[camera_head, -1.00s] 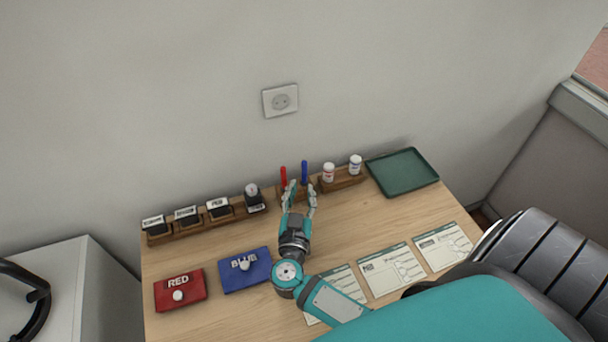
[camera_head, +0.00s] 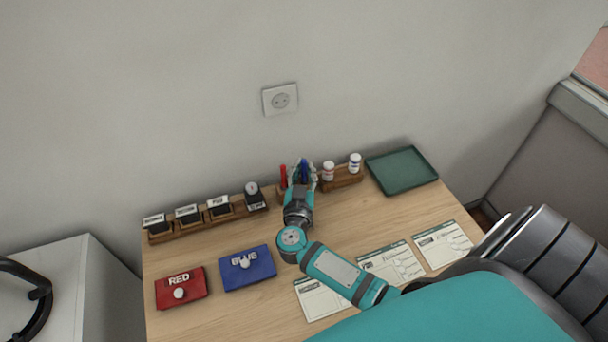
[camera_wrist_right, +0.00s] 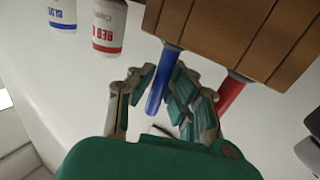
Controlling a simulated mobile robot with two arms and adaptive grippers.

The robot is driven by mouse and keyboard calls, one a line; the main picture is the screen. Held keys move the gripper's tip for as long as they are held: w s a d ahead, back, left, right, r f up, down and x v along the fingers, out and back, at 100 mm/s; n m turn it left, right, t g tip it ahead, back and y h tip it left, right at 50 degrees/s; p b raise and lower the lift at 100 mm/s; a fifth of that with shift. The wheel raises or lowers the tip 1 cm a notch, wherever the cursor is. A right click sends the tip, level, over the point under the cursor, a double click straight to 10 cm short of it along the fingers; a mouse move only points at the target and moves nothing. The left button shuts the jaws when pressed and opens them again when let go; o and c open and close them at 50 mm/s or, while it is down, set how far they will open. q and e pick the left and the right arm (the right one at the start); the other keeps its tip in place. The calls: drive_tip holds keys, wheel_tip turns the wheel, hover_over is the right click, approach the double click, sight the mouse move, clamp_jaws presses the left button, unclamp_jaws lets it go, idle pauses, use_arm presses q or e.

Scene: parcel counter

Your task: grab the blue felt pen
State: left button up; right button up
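The blue felt pen (camera_head: 304,168) stands upright in a wooden holder at the back of the counter. It also shows in the right wrist view (camera_wrist_right: 159,88), coming out of the wooden block (camera_wrist_right: 235,35). My right gripper (camera_head: 303,165) is at the pen, with its fingers on either side of it. In the right wrist view, the gripper (camera_wrist_right: 164,75) is open around the pen, with a small gap at the left finger; contact at the right finger is unclear. A red pen (camera_wrist_right: 230,92) stands beside it, outside the fingers. My left gripper is not in view.
Two labelled bottles (camera_head: 328,171) (camera_head: 354,163) stand in a rack right of the pens. A stamp rack (camera_head: 180,228) is to the left, a green tray (camera_head: 402,171) at the right. Red (camera_head: 181,287) and blue (camera_head: 247,268) pads and paper forms (camera_head: 442,246) lie in front.

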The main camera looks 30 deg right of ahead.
clamp_jaws()
